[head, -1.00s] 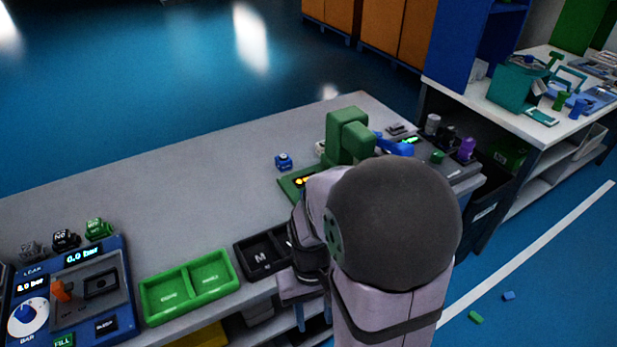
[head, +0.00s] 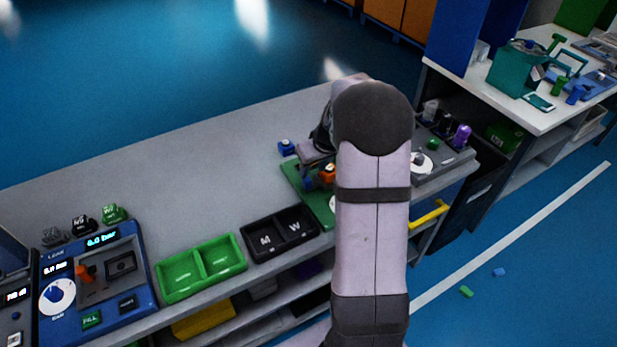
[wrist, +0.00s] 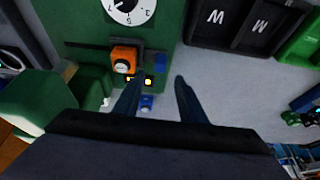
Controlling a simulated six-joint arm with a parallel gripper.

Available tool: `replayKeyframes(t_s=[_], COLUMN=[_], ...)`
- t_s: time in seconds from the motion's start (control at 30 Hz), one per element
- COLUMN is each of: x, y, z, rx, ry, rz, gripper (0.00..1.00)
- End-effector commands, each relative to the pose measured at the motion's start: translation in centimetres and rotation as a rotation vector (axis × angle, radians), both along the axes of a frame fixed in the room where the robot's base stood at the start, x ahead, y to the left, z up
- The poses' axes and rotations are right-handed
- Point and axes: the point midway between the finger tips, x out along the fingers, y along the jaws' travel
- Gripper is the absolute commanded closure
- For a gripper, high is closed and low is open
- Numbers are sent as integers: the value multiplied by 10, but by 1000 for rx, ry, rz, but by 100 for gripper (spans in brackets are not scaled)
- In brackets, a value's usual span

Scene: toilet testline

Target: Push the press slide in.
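The press has a green base plate (head: 296,180), seen left of my arm in the head view; my arm hides most of its upright body. I cannot tell for sure which part is the slide. The orange block (head: 327,174) also shows in the head view. My gripper (wrist: 158,84) is over the press, its two dark blue fingers apart with nothing visibly held. The left finger appears close to the orange block.
A bulky green part (wrist: 85,88) stands left of the fingers in the wrist view. A small blue block (head: 287,147) is behind the press. A black two-part tray (head: 272,222), a green tray (head: 167,292) and a blue panel (head: 60,328) line the bench front.

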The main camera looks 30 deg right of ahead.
Motion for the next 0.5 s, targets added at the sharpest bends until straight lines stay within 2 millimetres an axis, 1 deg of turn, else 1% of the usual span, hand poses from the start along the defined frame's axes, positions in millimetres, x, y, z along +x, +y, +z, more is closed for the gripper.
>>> replayKeyframes(t_s=[0.27,0.37,0.5], x=[2,5,10], y=[0,1,1], z=[-5,-12,-27], rx=[-3,-1,0], ry=[2,4,5], rz=[10,9,9], gripper=[62,62,62])
